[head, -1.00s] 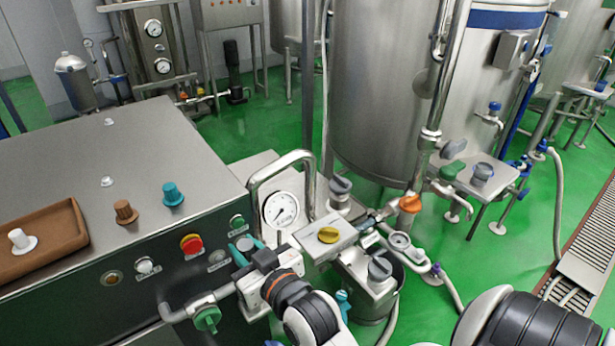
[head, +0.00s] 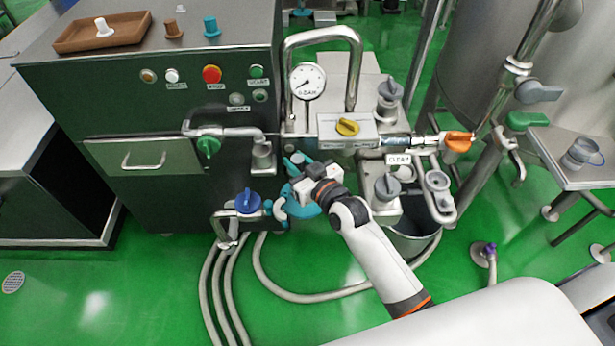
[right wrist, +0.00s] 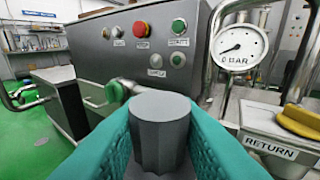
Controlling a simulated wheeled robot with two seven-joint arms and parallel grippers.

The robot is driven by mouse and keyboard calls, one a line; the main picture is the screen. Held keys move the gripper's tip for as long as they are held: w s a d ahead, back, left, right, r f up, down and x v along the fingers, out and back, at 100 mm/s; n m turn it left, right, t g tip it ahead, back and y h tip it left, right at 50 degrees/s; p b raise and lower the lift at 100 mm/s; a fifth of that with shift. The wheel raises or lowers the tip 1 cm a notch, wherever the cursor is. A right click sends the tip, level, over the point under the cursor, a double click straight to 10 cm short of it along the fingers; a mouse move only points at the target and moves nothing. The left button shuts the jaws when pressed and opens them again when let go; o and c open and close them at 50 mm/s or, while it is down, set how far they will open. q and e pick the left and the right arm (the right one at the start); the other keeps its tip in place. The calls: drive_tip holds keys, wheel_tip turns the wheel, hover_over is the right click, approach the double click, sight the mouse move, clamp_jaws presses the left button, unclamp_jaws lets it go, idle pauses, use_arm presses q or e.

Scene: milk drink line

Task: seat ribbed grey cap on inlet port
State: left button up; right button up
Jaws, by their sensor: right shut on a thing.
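My right gripper (head: 296,163) has teal fingers and is shut on the ribbed grey cap (right wrist: 160,130), which stands upright between them in the right wrist view. In the head view the cap is small and mostly hidden by the fingers. The gripper is just below the pressure gauge (head: 308,81), right of a short steel fitting (head: 262,155) at the pipe end. Another round open-topped fitting (head: 437,181) is to its right. I cannot tell which fitting is the inlet port. My left gripper is not in view.
A yellow knob (head: 347,127) sits on a steel box right of the gripper. A green valve (head: 208,146) is left and a blue valve (head: 247,202) lower left. Other grey knobs (head: 390,91) stand nearby. Hoses (head: 310,297) lie on the open green floor.

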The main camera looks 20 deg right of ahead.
drive_tip(key=w+f+b, duration=0.1)
drive_tip(key=f+b, duration=0.2)
drive_tip(key=f, duration=0.1)
drive_tip(key=w+d+f+b, duration=0.1)
drive_tip(key=f+b, duration=0.1)
drive_tip(key=f, duration=0.3)
drive_tip(key=w+d+f+b, duration=0.1)
drive_tip(key=f+b, duration=0.2)
drive_tip(key=f, duration=0.1)
drive_tip(key=shift+w+d+f+b, duration=0.15)
drive_tip(key=shift+f+b, duration=0.05)
drive_tip(key=shift+b, duration=0.15)
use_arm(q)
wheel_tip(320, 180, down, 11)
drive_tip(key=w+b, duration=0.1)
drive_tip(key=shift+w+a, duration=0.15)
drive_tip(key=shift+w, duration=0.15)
use_arm(e)
drive_tip(key=shift+f, duration=0.9)
use_arm(q)
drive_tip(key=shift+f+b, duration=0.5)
drive_tip(key=shift+b, duration=0.1)
use_arm(e)
drive_tip(key=shift+f, duration=0.65)
drive_tip(key=shift+f, duration=0.15)
